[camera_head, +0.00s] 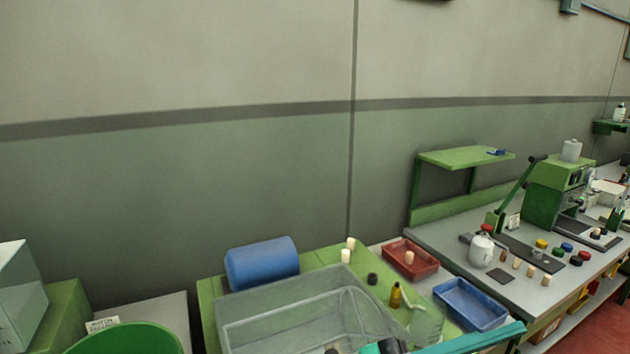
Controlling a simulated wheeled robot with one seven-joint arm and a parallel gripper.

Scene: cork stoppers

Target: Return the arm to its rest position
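My arm and my gripper do not show clearly in the head view. Pale cork-like stoppers (345,256) stand on the green bench top (212,300) behind a clear bin (290,325). One pale stopper (409,258) stands in a red tray (425,262). Several small stoppers (530,270) stand on the grey bench (430,236) at the right. Dark and teal shapes (370,348) at the bottom edge are cut off, and I cannot tell what they are.
A blue cylinder (262,263) lies behind the bin. A blue tray (470,304), a small yellow bottle (395,295) and a white pot (481,251) stand to the right. A green lever machine (556,190) is on the far bench. A green tub (125,340) is at lower left.

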